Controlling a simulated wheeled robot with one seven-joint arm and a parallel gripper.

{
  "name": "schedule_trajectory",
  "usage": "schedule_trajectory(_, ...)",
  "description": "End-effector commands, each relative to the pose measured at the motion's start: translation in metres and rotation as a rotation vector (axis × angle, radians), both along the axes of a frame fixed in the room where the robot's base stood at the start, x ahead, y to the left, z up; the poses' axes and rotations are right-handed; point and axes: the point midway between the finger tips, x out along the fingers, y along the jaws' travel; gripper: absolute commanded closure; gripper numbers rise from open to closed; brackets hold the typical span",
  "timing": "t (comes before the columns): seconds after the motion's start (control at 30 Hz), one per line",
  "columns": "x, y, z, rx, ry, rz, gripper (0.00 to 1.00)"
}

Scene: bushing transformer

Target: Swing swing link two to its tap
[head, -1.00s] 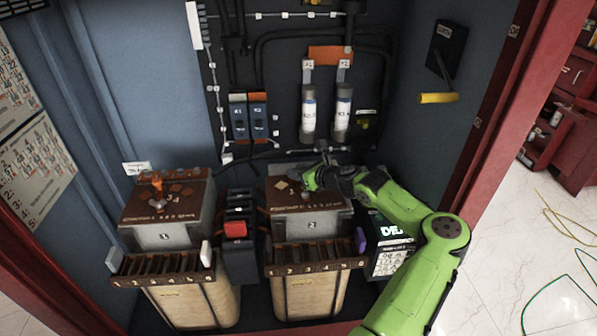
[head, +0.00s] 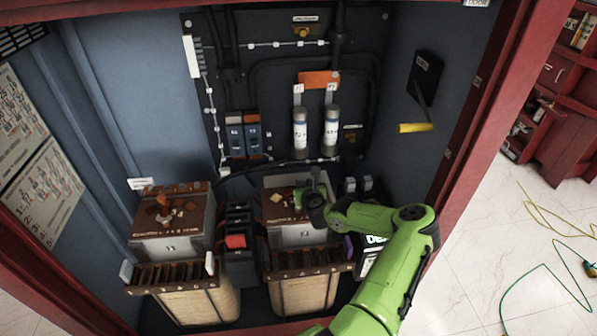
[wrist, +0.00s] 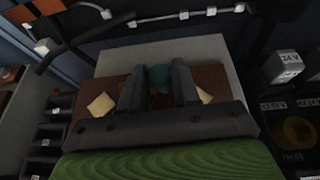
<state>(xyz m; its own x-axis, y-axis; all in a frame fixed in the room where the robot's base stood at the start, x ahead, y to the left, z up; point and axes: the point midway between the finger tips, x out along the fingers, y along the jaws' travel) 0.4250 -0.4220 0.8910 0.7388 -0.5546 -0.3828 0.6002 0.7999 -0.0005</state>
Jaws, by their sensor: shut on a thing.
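Transformer two (head: 285,235) is the right one of two grey boxes with brown tops in the cabinet. My gripper (head: 318,185) is low over the right part of its brown top, which also shows in the wrist view (wrist: 222,85). In the wrist view my gripper (wrist: 158,88) has its two dark fingers on either side of a small teal knob (wrist: 159,77), which I take to be swing link two. The fingers are shut on it. The rest of the link and its tap are mostly hidden by my gripper. Two pale tan diamond marks lie beside the fingers.
Transformer one (head: 172,238), with an orange-topped link (head: 164,200), stands at the left. A dark block with a red part (head: 235,242) stands between the transformers. Two white cylinders (head: 300,130) hang behind. A yellow-handled lever (head: 412,128) is on the right wall.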

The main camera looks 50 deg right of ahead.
Motion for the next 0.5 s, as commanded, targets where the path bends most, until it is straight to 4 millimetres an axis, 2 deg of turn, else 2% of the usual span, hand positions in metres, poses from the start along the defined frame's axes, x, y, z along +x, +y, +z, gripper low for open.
schedule_trajectory(0.03,-0.002,0.001,0.01,0.004,0.004,-0.039,1.0)
schedule_trajectory(0.5,-0.025,-0.006,0.005,0.002,0.001,-0.374,1.0)
